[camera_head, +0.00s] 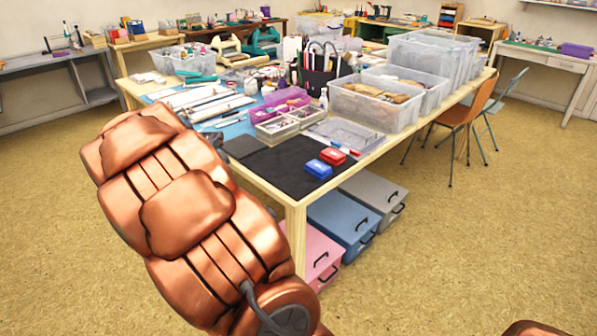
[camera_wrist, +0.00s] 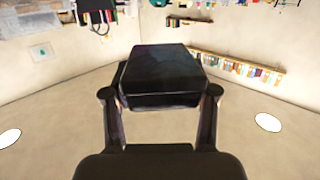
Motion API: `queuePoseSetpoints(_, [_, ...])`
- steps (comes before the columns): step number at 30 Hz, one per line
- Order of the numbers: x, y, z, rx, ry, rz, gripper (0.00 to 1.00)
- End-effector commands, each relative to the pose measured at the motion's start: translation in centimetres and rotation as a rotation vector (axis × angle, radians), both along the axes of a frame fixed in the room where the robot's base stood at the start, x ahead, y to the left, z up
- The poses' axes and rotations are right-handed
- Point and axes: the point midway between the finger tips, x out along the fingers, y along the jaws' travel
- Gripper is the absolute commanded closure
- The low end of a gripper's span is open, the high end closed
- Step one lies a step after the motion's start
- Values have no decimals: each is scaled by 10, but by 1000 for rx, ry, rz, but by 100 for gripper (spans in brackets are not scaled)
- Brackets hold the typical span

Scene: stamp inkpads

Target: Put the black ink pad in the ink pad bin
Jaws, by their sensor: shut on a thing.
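The black ink pad (camera_wrist: 160,68) is a dark, box-shaped pad in the middle of the wrist view. My gripper (camera_wrist: 161,95) is shut on it, with one finger at each side. The background there is pale wall, so the pad is held clear of any surface that I can see. In the head view my copper-coloured arm covers the left middle, and neither my gripper nor the black pad can be made out. I cannot tell which container is the ink pad bin.
On the table's black mat (camera_head: 276,172) lie a blue pad (camera_head: 318,169) and a red pad (camera_head: 332,156). Clear bins (camera_head: 372,110) and small trays (camera_head: 277,130) crowd the table. Pink (camera_head: 313,258), blue (camera_head: 338,222) and grey (camera_head: 372,192) boxes stand below. Chairs (camera_head: 458,112) are right.

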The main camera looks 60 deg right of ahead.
Motion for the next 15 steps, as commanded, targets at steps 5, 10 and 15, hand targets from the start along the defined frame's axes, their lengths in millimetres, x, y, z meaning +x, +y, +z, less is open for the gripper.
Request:
queuePoseSetpoints(5, [-36,-58,-22,0,-6,-114,78])
queuePoseSetpoints(10, [-75,-107,-39,6,-6,-213,78])
queuePoseSetpoints(15, [-111,-146,-50,9,-8,-296,78])
